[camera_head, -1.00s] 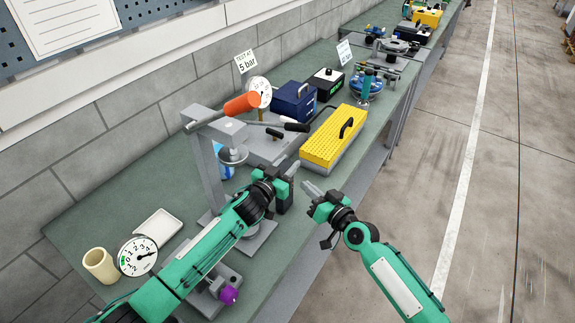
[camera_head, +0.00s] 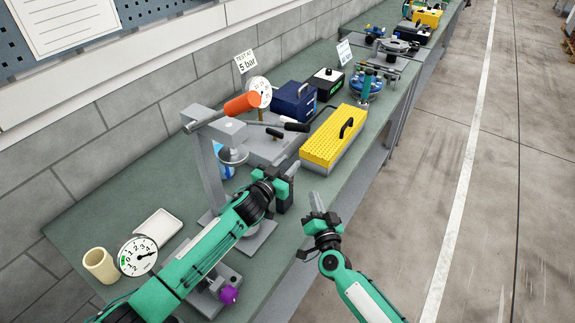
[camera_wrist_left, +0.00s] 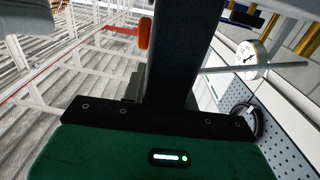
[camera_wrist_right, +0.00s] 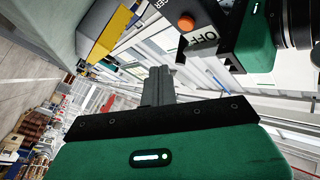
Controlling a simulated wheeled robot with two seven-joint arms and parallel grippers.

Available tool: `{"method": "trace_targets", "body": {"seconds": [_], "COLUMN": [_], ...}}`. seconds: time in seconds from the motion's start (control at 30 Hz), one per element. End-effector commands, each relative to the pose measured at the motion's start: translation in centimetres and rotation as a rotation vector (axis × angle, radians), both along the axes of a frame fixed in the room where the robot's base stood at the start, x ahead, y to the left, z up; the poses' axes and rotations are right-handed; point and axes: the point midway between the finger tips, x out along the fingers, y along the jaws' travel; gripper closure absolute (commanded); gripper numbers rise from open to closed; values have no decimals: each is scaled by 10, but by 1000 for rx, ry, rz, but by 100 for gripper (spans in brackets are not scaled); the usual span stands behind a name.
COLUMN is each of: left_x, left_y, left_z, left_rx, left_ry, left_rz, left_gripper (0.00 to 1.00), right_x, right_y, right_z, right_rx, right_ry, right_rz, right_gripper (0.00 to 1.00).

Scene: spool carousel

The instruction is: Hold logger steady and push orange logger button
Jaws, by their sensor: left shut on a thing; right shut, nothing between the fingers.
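The logger (camera_head: 284,203) is a small dark block held upright in my left gripper (camera_head: 284,179), which is shut on it at the bench's front edge. In the right wrist view the logger (camera_wrist_right: 200,48) shows an orange button (camera_wrist_right: 187,22) and an "OFF" label on its face. An orange stub, apparently the button (camera_wrist_left: 145,33), sticks out beside the dark block in the left wrist view. My right gripper (camera_head: 317,202) is shut and empty, to the right of the logger and apart from it. Its fingertips (camera_wrist_right: 158,72) show below and left of the button in the right wrist view.
A grey press stand (camera_head: 205,165) with an orange handle (camera_head: 241,104) stands behind my left gripper. A yellow box (camera_head: 333,138) lies farther along the bench. A gauge (camera_head: 137,256), a cup (camera_head: 100,265) and a white tray (camera_head: 158,228) are at the left. Open floor lies right.

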Motion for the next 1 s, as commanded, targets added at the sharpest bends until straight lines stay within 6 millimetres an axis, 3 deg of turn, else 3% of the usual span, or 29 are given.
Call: {"method": "trace_targets", "body": {"seconds": [0.37, 1.0], "left_x": [0, 0], "left_y": [0, 0], "left_z": [0, 0], "left_rx": [1, 1], "left_ry": [1, 0], "left_rz": [0, 0], "left_gripper": [98, 98], "right_x": [22, 24], "right_y": [33, 36], "right_z": [0, 0], "right_rx": [1, 0], "right_ry": [1, 0], "right_rz": [1, 1], "right_gripper": [100, 100]}}
